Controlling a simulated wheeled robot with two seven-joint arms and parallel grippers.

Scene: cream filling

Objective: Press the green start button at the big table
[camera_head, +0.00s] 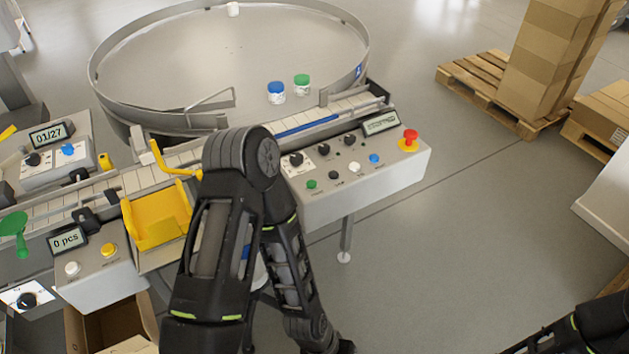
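The big table is a round metal turntable (190,65) with a raised rim, at the top left of the head view. A grey control panel (400,172) is in front of it. A small green button (311,184) is at the panel's lower left, beside a black button and a white one. A black arm of mine, which seems to be the left, bends in front of the panel's left end, and its forearm runs down out of the picture. Part of my other arm shows at the bottom right corner. I see no fingertips of either gripper, and nothing touches the green button.
The panel also has black knobs (323,149), a blue button (374,158) and a red emergency stop (409,138). Jars with blue (276,92) and green (302,84) lids stand on the turntable. A yellow chute (155,218) is left of my arm.

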